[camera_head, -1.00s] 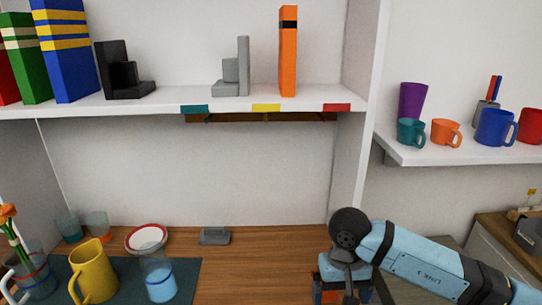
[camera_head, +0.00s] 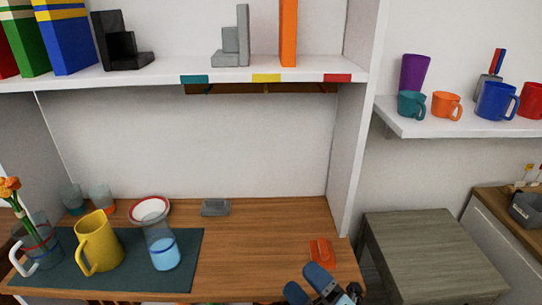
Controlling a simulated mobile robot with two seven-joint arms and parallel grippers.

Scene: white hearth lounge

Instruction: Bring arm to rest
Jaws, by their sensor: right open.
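My right gripper (camera_head: 308,284) shows at the bottom edge of the head view, right of centre. Its two blue fingers are apart and nothing is between them. It is by the front edge of the wooden desk (camera_head: 245,250), just below and left of a small orange-red object (camera_head: 321,251) lying on the desk. The gripper appears apart from that object. Most of the right arm is out of the frame. My left gripper does not show.
A dark mat (camera_head: 190,277) holds a yellow pitcher (camera_head: 99,245) and a glass with blue liquid (camera_head: 163,252). A grey holder (camera_head: 215,207) stands at the back. The shelf (camera_head: 225,77) is above. A grey-brown table (camera_head: 430,245) stands right. The desk's middle is clear.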

